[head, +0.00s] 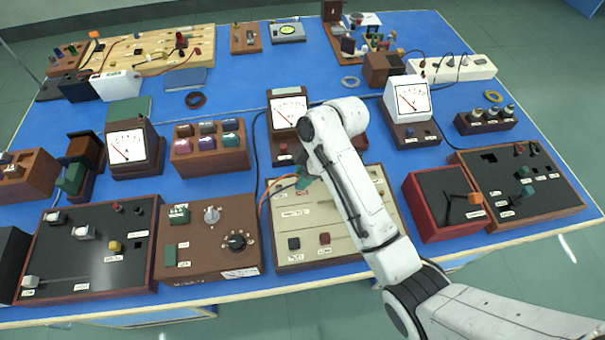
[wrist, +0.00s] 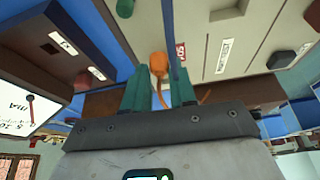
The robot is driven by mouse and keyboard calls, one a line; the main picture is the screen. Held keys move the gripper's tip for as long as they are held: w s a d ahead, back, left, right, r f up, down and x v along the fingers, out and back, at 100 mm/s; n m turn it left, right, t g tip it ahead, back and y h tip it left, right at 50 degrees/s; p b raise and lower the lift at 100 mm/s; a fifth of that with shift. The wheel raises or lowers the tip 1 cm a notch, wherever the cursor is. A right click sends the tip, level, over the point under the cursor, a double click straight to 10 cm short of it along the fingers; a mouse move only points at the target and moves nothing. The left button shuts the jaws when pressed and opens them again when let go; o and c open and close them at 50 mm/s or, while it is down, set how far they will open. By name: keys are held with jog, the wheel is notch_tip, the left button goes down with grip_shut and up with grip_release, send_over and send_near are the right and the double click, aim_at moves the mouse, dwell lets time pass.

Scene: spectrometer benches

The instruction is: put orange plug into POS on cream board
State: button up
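The cream board (head: 345,232) lies at the front middle of the bench, partly hidden by my arm. My gripper (head: 303,180) is low over its rear left part. In the wrist view the orange plug (wrist: 158,62) sits between the teal fingertips of my gripper (wrist: 159,85), which close on its sides. An orange lead trails back from the plug. A red label (wrist: 181,50), apparently reading POS, is just right of the plug on the cream board (wrist: 225,25). The socket itself is not visible, and I cannot tell whether the plug touches the board.
A meter (head: 289,112) stands close behind my gripper. A brown control box (head: 210,245) is left of the cream board, and a red-framed box (head: 448,202) is right of it. A dark knob (wrist: 287,60) rises from the board. A blue lead runs beside the plug.

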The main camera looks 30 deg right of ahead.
jog(key=o, duration=0.4)
jog(key=shift+o, duration=0.2)
jog(key=p+v, duration=0.3)
jog(key=v, duration=0.8)
jog(key=shift+f, duration=0.15)
